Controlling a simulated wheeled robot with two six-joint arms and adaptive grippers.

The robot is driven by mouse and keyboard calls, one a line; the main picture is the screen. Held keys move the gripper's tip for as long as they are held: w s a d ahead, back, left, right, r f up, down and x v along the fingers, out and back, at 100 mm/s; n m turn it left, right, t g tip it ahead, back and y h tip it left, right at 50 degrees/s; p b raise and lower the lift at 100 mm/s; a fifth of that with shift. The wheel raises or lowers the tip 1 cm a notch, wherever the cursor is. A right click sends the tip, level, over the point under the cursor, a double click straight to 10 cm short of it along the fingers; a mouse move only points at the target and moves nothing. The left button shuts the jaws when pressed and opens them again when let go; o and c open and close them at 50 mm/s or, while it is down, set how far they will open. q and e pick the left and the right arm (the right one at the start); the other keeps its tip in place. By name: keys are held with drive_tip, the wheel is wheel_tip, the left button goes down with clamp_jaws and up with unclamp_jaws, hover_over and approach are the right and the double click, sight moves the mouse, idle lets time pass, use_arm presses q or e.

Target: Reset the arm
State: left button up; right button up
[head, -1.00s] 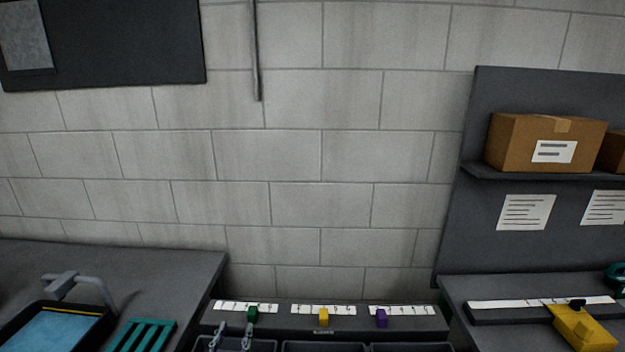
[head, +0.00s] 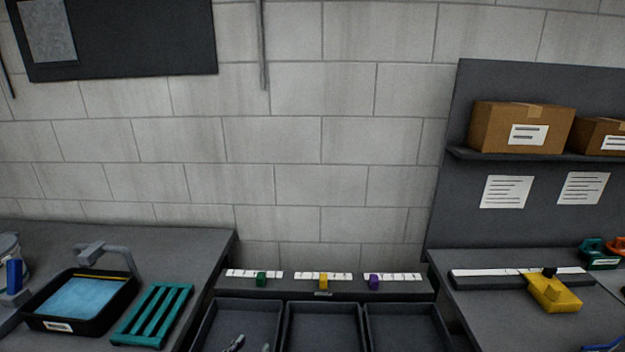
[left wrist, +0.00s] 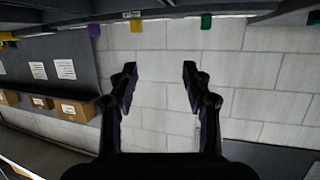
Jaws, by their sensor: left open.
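My left gripper (head: 250,346) shows only its fingertips at the bottom edge of the head view, in front of the left dark bin (head: 208,322). In the left wrist view the left gripper (left wrist: 160,88) has its two dark fingers spread wide with nothing between them. Only the block wall (left wrist: 150,60) shows behind the gap. That view is upside down. My right gripper is in neither view.
Three empty-looking bins stand below a ledge with green (head: 261,279), yellow (head: 323,281) and purple (head: 374,282) markers. A black tray (head: 60,325) and teal rack (head: 152,315) lie left. A yellow tool (head: 553,292) and shelved carton (head: 520,128) are right.

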use_arm(q)
drive_tip(key=s+a+f+n+g+y, duration=0.1)
drive_tip(key=s+a+f+g+y, duration=0.15)
drive_tip(key=s, duration=0.45)
drive_tip(key=s+a+f+n+g+y, duration=0.1)
drive_tip(key=s+a+f+g, duration=0.1)
drive_tip(key=s+a+g, duration=0.3)
drive_tip(key=s+a+f+n+g+y, duration=0.1)
drive_tip(key=s+a+f+g+y, duration=0.15)
drive_tip(key=s, duration=0.55)
wheel_tip(320, 180, down, 30)
drive_tip(key=s+a+g+b, duration=0.1)
drive_tip(key=s+a+b, duration=0.1)
drive_tip(key=b, duration=0.4)
drive_tip(key=s+a+f+g+b, duration=0.1)
drive_tip(key=s+f+b, duration=0.3)
drive_tip(key=s+f, duration=1.5)
wheel_tip(320, 180, down, 2)
drive_tip(key=shift+a+f+g+h, duration=0.1)
drive_tip(key=shift+a+g+h, duration=0.05)
drive_tip(key=shift+g+h, duration=0.15)
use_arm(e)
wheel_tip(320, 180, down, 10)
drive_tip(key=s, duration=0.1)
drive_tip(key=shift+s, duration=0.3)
